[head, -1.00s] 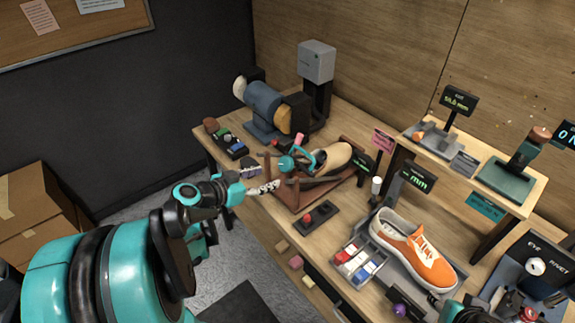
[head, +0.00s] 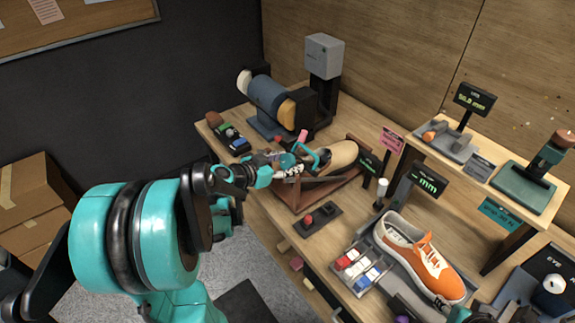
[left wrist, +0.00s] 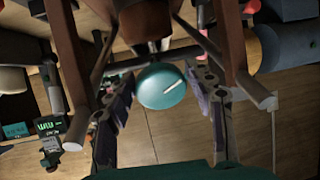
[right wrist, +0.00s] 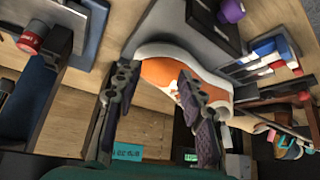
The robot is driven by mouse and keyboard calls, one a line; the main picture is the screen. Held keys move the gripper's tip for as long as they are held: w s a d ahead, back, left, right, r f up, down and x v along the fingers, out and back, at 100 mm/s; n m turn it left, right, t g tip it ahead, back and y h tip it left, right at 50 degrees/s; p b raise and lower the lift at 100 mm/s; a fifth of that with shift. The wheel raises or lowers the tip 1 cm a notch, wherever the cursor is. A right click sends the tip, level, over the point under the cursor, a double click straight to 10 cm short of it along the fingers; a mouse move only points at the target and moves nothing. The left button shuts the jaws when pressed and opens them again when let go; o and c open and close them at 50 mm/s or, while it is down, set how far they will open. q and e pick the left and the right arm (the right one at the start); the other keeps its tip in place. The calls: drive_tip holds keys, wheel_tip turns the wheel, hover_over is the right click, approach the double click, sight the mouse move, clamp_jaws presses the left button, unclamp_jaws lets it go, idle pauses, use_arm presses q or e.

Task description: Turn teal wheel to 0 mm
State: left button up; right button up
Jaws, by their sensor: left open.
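The teal wheel (left wrist: 162,86) with a pale line on its face shows in the left wrist view, between and beyond the open fingers of my left gripper (left wrist: 164,110). In the head view the wheel (head: 288,161) sits at the front end of a brown wooden stand (head: 328,188) that carries a beige last (head: 335,154). My left gripper (head: 287,171) is right at the wheel there; I cannot tell whether it touches. A small black display (head: 368,165) stands beside the stand; its reading is too small to make out. My right gripper (right wrist: 160,110) has its fingers apart, with an orange shoe beyond them.
The orange shoe (head: 422,257) lies on a grey tray at the right. A red-button box (head: 308,220) and a tray of coloured blocks (head: 357,273) are in front of the stand. A blue grinder (head: 272,103) stands behind it. Several small blocks lie near the table's front edge.

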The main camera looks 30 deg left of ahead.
use_arm(q)
drive_tip(key=shift+c, duration=0.4)
drive_tip(key=c, duration=0.8)
